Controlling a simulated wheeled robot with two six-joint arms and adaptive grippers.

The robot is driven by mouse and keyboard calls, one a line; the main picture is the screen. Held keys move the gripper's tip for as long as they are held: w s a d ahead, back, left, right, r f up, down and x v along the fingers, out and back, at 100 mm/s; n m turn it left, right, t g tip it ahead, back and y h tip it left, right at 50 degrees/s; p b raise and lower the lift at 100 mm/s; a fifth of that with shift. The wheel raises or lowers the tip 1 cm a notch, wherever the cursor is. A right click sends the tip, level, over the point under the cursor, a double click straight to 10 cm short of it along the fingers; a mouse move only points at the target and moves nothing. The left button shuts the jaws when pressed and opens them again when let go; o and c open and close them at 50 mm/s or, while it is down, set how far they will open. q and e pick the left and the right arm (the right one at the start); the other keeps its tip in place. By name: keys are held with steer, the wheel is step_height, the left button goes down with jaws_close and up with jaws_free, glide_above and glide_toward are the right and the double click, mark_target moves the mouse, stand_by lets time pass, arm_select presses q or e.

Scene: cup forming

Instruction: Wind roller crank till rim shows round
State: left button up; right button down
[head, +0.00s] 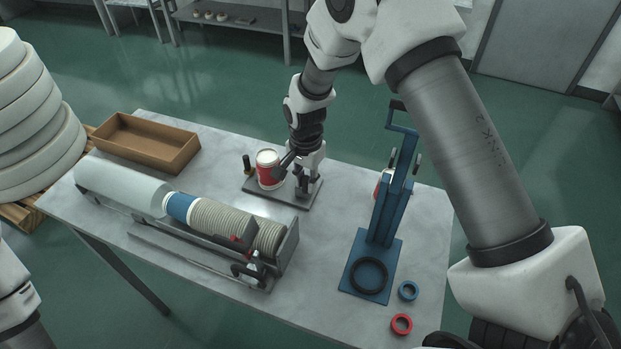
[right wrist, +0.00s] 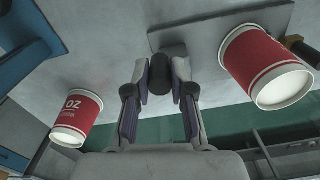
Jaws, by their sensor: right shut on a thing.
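A red and white paper cup (head: 268,169) stands upright at the roller, on a dark base plate (head: 290,194). It also shows at the right of the right wrist view (right wrist: 268,68), its pale round end facing me; I cannot tell whether the rim is rolled. My right gripper (head: 301,177) is beside the cup, on its right in the head view. In the right wrist view its fingers (right wrist: 160,80) are closed around a dark crank grip (right wrist: 161,72). The rest of the crank is mostly hidden. My left gripper is out of view.
A blue stand (head: 386,215) with a second red cup (right wrist: 76,117) behind it is on the right. Blue (head: 408,290) and red (head: 401,324) rings lie in front. A long rack of stacked cups (head: 215,218) and a brown tray (head: 146,143) fill the left.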

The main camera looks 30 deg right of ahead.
steer(key=shift+w+a+f+m, duration=0.1)
steer(key=shift+a+m, duration=0.1)
steer(key=shift+m, duration=0.55)
steer(key=shift+w+a+r+m, duration=0.1)
steer(key=shift+w+a+m, duration=0.1)
steer(key=shift+m, duration=0.6)
steer(key=shift+w+a+f+m, duration=0.1)
steer(key=shift+a+m, duration=0.1)
steer(key=shift+m, duration=0.55)
steer(key=c, duration=1)
jaws_free()
steer(key=shift+w+a, duration=0.1)
step_height(320, 180, up, 12)
steer(key=shift+r, duration=0.1)
